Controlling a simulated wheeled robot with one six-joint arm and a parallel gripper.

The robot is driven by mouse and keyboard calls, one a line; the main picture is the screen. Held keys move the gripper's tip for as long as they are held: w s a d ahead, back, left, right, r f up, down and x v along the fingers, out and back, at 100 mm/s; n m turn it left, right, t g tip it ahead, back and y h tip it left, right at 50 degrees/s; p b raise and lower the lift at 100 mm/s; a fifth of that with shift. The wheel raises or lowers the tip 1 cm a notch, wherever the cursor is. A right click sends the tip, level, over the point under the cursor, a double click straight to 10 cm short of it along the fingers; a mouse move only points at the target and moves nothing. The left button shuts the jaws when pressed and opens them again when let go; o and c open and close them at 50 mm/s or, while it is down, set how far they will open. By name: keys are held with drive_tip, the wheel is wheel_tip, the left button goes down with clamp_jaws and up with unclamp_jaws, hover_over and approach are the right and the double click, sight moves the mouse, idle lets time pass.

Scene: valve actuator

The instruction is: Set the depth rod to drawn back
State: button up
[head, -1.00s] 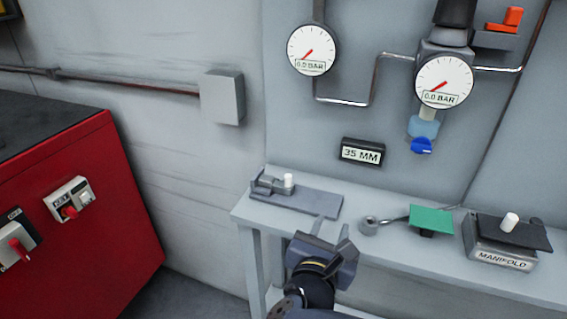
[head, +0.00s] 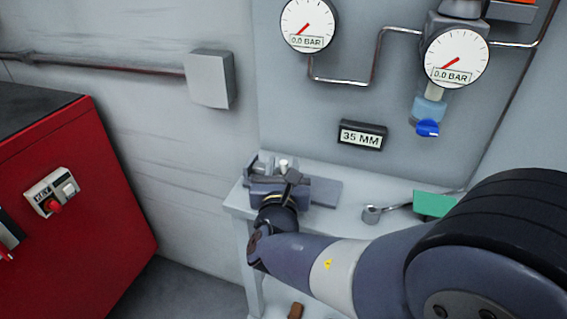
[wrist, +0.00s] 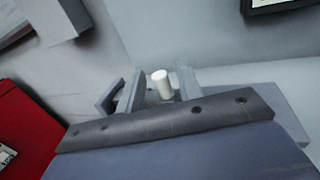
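The depth rod fixture has a white upright peg (head: 284,164) on a flat grey plate (head: 327,191) at the left end of the bench. A small display (head: 361,135) above it reads 35 MM. My gripper (head: 277,170) is at the fixture, hiding much of it in the head view. In the wrist view, the white peg (wrist: 161,84) stands between the two open fingers of my gripper (wrist: 161,88), with a gap visible on each side. The gripper body hides the lower part of the fixture there.
A green plate (head: 433,204) and a small round metal end (head: 371,214) lie right of the fixture, partly behind my arm. Two gauges, the left one (head: 307,25) and the right one (head: 455,58), read 0.0 BAR. A red cabinet (head: 100,190) stands left.

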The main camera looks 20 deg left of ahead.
drive_tip(key=shift+w, duration=0.55)
clamp_jaws()
